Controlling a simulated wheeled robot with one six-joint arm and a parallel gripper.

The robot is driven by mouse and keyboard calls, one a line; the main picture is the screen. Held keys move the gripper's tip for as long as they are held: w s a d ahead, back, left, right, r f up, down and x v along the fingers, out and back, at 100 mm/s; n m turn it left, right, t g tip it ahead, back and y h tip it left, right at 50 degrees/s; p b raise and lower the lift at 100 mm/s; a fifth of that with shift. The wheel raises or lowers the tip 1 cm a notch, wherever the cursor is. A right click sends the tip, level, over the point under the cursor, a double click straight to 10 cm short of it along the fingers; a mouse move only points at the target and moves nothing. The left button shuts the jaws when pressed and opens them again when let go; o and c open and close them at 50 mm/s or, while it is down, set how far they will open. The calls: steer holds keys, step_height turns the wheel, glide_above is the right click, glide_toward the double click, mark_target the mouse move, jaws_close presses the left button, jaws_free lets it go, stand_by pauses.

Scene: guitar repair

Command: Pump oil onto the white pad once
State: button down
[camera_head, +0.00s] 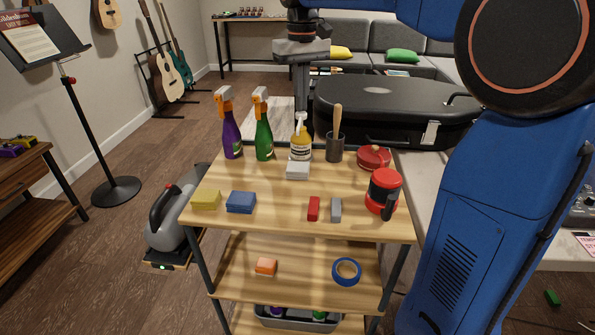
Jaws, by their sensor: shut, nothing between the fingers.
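The oil bottle (300,150) is yellow with a white label and a white-and-yellow pump head. It stands upright near the back of the wooden cart's top. The white pad (297,171) lies just in front of it, below the pump spout. My gripper (303,108) points straight down at the bottle's pump head, its fingers shut with nothing held. The fingertips are partly hidden by the pump head, so I cannot tell whether they touch it or are behind it.
The cart (270,208) also bears a purple spray bottle (231,138), a green spray bottle (263,138), a dark cup (335,148) with a wooden handle, a red-black jar (382,190), and sponges. A black guitar case (395,105) lies behind. The cart top's front middle is clear.

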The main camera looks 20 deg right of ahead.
steer(key=shift+f, duration=0.9)
steer(key=shift+r, duration=1.25)
steer(key=shift+r, duration=3)
